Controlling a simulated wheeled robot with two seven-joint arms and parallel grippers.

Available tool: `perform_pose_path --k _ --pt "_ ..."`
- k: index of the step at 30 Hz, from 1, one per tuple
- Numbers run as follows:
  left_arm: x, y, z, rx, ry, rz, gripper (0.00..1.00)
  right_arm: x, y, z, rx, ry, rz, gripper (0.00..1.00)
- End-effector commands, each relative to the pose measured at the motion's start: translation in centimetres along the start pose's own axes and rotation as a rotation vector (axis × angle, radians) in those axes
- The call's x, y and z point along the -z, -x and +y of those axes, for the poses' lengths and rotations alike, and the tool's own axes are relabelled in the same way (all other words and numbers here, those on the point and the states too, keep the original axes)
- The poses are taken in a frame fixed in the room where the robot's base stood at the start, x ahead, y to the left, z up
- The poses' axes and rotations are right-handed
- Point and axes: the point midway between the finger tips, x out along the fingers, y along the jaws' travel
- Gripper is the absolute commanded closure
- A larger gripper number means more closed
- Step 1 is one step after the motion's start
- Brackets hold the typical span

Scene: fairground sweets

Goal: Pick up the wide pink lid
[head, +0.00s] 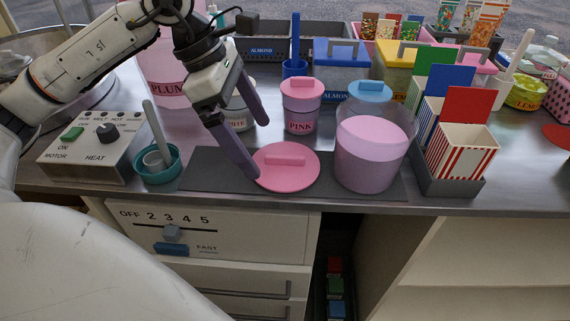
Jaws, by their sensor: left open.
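The wide pink lid (286,176) is a flat round disc with a bar handle on top. It lies on the dark grey mat (215,175) at the front of the counter. My left gripper (262,152) reaches in from the upper left with its two dark fingers apart and nothing between them. The nearer fingertip is at the lid's left edge; I cannot tell whether it touches. The farther finger ends behind the lid, near the white jar. My right gripper does not show.
A clear tub of pink sugar (367,165) stands close right of the lid. A jar labelled PINK (301,112) stands behind it. A teal bowl (158,164) and the heat control box (92,148) are at left. Striped boxes (462,150) stand at right.

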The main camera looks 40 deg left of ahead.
Motion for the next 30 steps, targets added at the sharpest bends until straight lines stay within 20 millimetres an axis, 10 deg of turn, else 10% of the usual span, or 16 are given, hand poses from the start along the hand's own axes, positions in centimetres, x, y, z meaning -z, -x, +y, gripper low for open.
perform_pose_path --k 16,30 --pt "-0.5 -3.9 -0.1 0.001 0.001 0.000 0.02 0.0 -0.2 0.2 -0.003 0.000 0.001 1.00" --pt "-0.3 -4.0 -0.1 0.003 0.002 0.005 0.81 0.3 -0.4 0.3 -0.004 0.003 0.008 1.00"
